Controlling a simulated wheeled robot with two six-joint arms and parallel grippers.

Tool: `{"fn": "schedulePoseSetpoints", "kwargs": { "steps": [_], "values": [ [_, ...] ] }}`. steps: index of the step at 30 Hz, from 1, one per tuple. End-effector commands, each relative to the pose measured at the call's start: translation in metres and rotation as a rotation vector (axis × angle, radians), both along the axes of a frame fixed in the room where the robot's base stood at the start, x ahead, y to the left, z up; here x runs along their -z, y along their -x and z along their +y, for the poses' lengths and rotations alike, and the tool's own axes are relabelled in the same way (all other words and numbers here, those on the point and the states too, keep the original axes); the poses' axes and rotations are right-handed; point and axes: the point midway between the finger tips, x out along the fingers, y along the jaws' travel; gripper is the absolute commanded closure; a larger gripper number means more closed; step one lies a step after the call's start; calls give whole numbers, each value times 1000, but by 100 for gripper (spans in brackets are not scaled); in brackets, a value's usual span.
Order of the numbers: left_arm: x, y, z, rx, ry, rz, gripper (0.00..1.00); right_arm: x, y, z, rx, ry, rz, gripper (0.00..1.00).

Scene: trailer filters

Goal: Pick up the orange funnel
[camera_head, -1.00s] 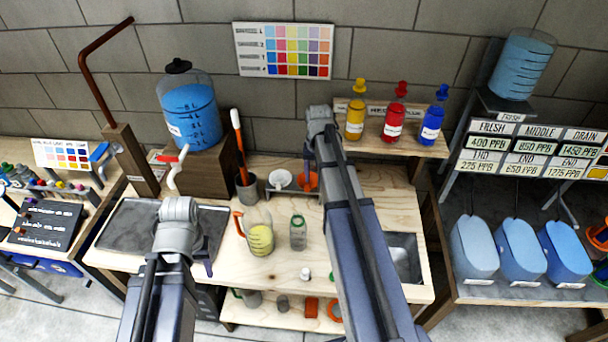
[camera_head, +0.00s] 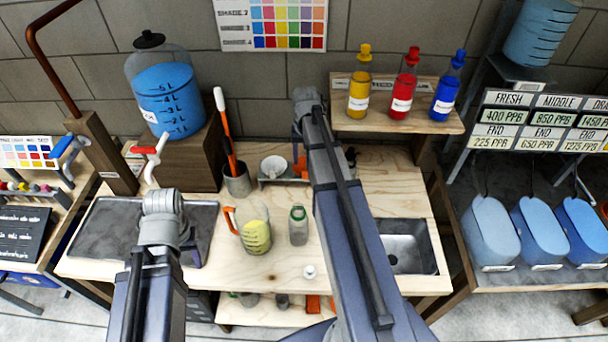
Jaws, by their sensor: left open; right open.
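The orange funnel (camera_head: 301,168) sits in a small rack at the back of the wooden bench, right of a white funnel (camera_head: 273,166). Only a patch of orange shows; my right arm hides the rest. My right gripper (camera_head: 297,146) points down just above and in front of it in the picture. Its fingers are largely hidden behind the arm, and I cannot tell whether they touch the funnel. It is open. My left gripper (camera_head: 191,256) is open and empty over the right edge of the dark tray, well away from the funnel.
A metal cup (camera_head: 237,181) with an orange-handled stick stands left of the rack. A jug of yellow liquid (camera_head: 256,236) and a small bottle (camera_head: 298,226) stand in front. A shelf (camera_head: 395,122) with three coloured bottles is at the right, above a sink (camera_head: 412,250).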

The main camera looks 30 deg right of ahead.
Motion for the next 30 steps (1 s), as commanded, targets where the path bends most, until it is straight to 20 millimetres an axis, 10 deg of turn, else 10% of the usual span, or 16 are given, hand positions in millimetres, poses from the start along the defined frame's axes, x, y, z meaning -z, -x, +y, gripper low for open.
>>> {"fn": "schedulePoseSetpoints", "kwargs": {
  "steps": [30],
  "values": [
    [58, 0, 0, -1, 0, 0, 50, 58, -1, 2, -1, 0, 0, 40]
  ]
}}
